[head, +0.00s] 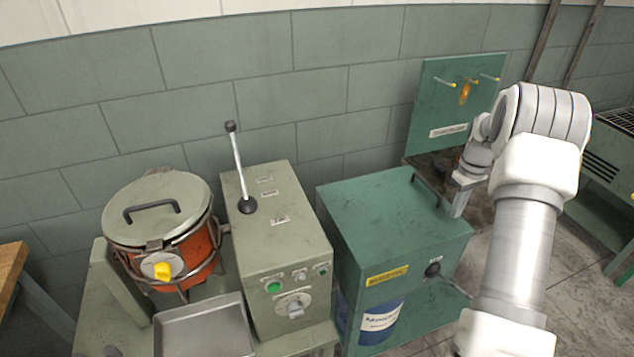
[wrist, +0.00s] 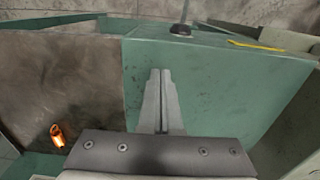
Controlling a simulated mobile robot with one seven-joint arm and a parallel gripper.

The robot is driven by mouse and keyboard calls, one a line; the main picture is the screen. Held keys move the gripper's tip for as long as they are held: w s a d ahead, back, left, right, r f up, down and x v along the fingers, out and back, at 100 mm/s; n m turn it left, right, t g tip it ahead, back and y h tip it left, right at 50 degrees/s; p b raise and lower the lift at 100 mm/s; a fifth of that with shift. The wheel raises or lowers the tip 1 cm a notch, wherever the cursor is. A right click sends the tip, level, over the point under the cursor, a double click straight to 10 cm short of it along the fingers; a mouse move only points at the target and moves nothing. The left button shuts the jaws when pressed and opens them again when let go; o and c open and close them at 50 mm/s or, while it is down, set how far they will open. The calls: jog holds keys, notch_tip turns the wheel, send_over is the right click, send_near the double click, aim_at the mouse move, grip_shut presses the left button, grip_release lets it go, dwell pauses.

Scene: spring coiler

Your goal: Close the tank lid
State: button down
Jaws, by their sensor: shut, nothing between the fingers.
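A teal box (head: 375,245) stands right of centre. Its flat top panel (head: 370,205) lies level, with a dark bar handle (head: 427,187) along the right edge; I see no gap under it. The panel also shows in the wrist view (wrist: 215,85). An orange pot (head: 192,262) at left carries a round grey-green lid (head: 155,208) with a dark handle; it looks seated. The pictures do not settle which is the tank. My gripper (head: 457,214) is shut and empty, fingers down by the box's right edge. In the wrist view its fingertips (wrist: 160,72) show against the panel; contact is unclear.
A grey-green control box (head: 275,250) with a tall lever (head: 238,165) stands between pot and teal box. A metal tray (head: 205,330) sits before the pot. A teal pegboard (head: 455,105) rises behind my arm. A dark knob with a rod (head: 432,269) juts from the teal box's front.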

jog(key=shift+r, duration=0.1)
dwell(0.4)
notch_tip(320, 180, up, 8)
jog(key=p, duration=0.5)
dwell(0.5)
jog(key=s+a+r+t, duration=0.1)
jog(key=s+a+r, duration=0.3)
jog(key=a+r, duration=0.25)
jog(key=s+a+r+m+t, duration=0.1)
jog(key=s+a+r, duration=0.2)
jog(key=a+r, duration=0.3)
jog(key=s+a+r+t, duration=0.1)
jog(key=s+a+r, duration=0.3)
jog(key=r, duration=0.3)
jog(key=s+a+m+t, duration=0.1)
jog(key=s+a, duration=0.4)
jog(key=s, duration=0.4)
jog(key=s+a+r+m+t, duration=0.1)
jog(key=s+a, duration=0.4)
jog(key=s, duration=0.5)
jog(key=shift+a+r+t, duration=0.2)
jog(key=shift+a+t, duration=0.05)
jog(key=shift+t, duration=0.05)
